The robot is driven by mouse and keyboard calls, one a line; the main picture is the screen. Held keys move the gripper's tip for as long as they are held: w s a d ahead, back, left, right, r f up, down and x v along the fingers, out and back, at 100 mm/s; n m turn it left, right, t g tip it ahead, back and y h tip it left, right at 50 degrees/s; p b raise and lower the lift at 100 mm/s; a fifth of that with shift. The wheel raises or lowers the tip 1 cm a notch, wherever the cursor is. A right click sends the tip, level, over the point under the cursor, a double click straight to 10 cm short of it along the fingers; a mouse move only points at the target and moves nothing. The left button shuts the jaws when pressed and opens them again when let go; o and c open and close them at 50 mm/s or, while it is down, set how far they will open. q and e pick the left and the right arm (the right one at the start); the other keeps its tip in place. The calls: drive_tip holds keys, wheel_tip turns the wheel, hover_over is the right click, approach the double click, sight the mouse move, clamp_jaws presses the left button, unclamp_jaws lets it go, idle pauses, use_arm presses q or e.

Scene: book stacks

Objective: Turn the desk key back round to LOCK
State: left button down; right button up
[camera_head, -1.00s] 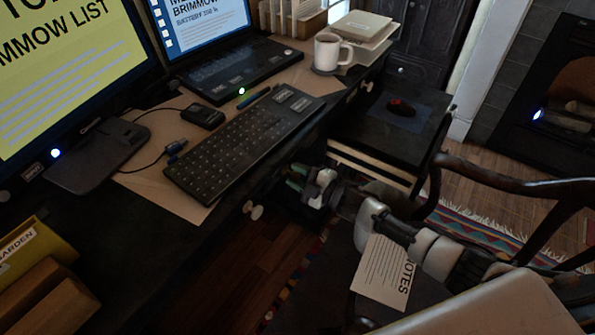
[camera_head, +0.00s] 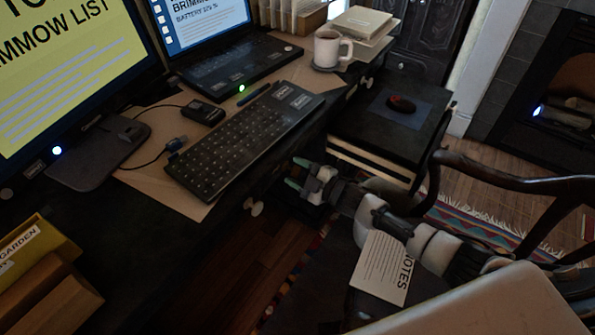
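My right gripper (camera_head: 297,173) reaches in from the lower right to the desk's dark front edge, just below and right of the keyboard. Its two greenish fingertips stand apart, and I see nothing between them. The desk key and its LOCK mark cannot be made out; the dark desk front (camera_head: 268,187) near the fingertips is in shadow. A pale round drawer knob (camera_head: 254,206) is left of and below the fingertips. My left gripper is not in view.
A keyboard (camera_head: 243,142) lies near the desk edge, with a white mug (camera_head: 331,47) further back. A chair's curved wooden arm (camera_head: 510,180) stands right of my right arm. A NOTES sheet (camera_head: 381,268) lies below the arm.

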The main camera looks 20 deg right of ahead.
drive_tip(key=shift+o, duration=0.5)
drive_tip(key=shift+s, duration=0.1)
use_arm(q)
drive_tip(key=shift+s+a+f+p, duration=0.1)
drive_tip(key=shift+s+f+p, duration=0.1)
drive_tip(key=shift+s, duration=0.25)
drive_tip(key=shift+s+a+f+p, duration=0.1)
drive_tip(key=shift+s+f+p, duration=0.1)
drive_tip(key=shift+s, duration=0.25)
use_arm(e)
drive_tip(key=v, duration=1)
drive_tip(key=shift+s+d, duration=0.25)
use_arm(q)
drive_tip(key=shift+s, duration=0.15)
